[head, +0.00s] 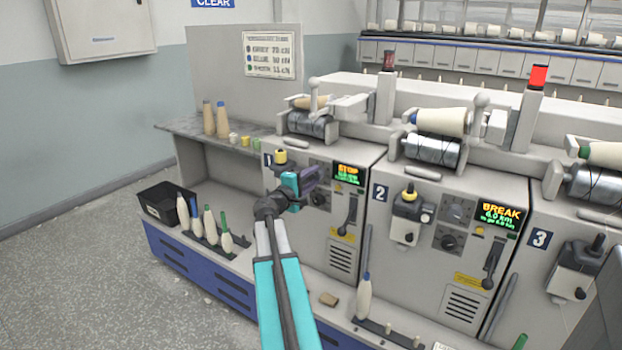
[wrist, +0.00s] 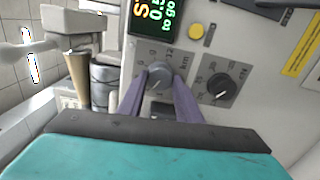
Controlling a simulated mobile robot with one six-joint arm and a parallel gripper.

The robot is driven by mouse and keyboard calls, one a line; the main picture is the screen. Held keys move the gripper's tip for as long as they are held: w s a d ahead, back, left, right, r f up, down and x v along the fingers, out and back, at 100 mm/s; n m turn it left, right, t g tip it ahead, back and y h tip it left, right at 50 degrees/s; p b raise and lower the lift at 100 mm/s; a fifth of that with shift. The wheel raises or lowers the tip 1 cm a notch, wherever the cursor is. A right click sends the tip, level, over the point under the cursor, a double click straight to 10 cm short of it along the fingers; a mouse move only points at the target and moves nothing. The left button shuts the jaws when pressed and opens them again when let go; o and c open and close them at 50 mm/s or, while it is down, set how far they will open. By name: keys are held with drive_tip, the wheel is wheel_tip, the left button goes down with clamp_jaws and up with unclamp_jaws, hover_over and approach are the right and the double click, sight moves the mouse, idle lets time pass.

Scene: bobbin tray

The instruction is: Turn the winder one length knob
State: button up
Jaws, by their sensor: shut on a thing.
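Winder one (head: 305,232) is the leftmost machine, with a display (head: 348,174) reading STOP. Its length knob (wrist: 158,74), grey on a dial marked in km, is in the middle of the wrist view. My gripper (head: 312,180) has purple fingers, and in the wrist view the fingers (wrist: 160,84) stand on either side of this knob, shut on it. In the head view the gripper hides the length knob. A second, dark knob (wrist: 216,88) with a white pointer line sits just right of it in the wrist view, apart from the fingers.
A yellow button (wrist: 196,33) and the display (wrist: 153,14) are close by in the wrist view. Winder one's lever (head: 350,212) hangs right of the gripper. Winder two (head: 400,255) adjoins on the right. Bobbins on pegs (head: 210,225) and a black bin (head: 160,204) stand left.

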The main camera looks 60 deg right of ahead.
drive_tip(key=shift+s+d+r, duration=0.1)
drive_tip(key=shift+d+r, duration=0.05)
drive_tip(key=o, duration=1)
drive_tip(key=shift+o, duration=0.2)
drive_tip(key=a, duration=1.4)
